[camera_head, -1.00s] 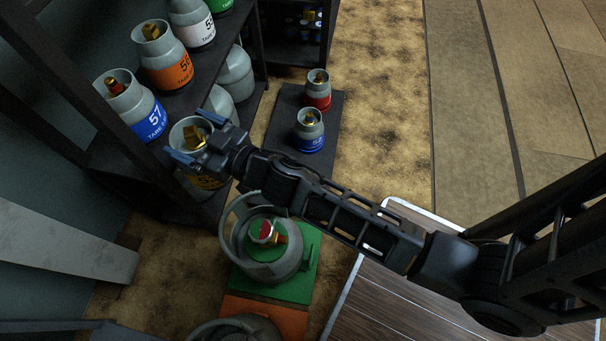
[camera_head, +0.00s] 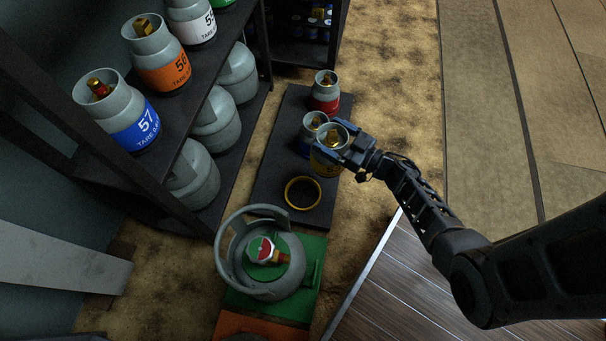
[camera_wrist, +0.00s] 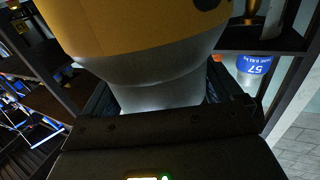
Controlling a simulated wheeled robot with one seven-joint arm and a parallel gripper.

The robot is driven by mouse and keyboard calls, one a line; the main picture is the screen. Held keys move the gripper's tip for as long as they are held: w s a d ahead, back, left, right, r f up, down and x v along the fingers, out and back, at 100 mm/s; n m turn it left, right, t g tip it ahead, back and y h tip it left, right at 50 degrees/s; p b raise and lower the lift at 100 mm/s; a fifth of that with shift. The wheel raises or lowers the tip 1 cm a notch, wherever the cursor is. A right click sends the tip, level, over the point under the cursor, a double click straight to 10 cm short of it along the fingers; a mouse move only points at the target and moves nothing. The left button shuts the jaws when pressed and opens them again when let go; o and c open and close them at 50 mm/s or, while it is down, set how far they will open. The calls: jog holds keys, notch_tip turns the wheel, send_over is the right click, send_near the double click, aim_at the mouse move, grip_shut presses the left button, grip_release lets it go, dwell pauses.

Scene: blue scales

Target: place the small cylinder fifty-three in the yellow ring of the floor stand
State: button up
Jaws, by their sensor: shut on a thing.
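The small cylinder (camera_head: 330,162), grey with a yellow band, is held in my gripper (camera_head: 345,152); its number cannot be read now. In the wrist view the cylinder (camera_wrist: 140,30) fills the top, with my gripper's fingers on either side of its grey part. The cylinder is above the right side of the dark floor stand (camera_head: 268,178), up and to the right of the yellow ring (camera_head: 303,207). The ring is empty and fully visible. My gripper is shut on the cylinder.
A blue-banded cylinder (camera_head: 308,146) is just behind the held one, partly hidden, and a red-banded one (camera_head: 325,102) stands farther back. A large grey cylinder (camera_head: 262,262) stands on a green base in front. The shelf (camera_head: 190,105) with several cylinders is at left.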

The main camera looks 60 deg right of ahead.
aim_at(346, 147)
jog(key=shift+s+d+f, duration=0.2)
jog(key=shift+s+f, duration=0.2)
jog(key=shift+s, duration=0.25)
jog(key=shift+s+d+f, duration=0.2)
jog(key=shift+s+f, duration=0.15)
jog(key=shift+s, duration=0.25)
jog(key=shift+s+f, duration=0.2)
jog(key=w+a+f+b, duration=0.6)
jog(key=a+f, duration=0.3)
jog(key=f, duration=0.1)
jog(key=shift+w+a+f+b, duration=0.15)
jog(key=shift+w+f+b, duration=0.15)
jog(key=shift+w+f, duration=0.1)
jog(key=shift+f, duration=0.15)
jog(key=o, duration=1.7)
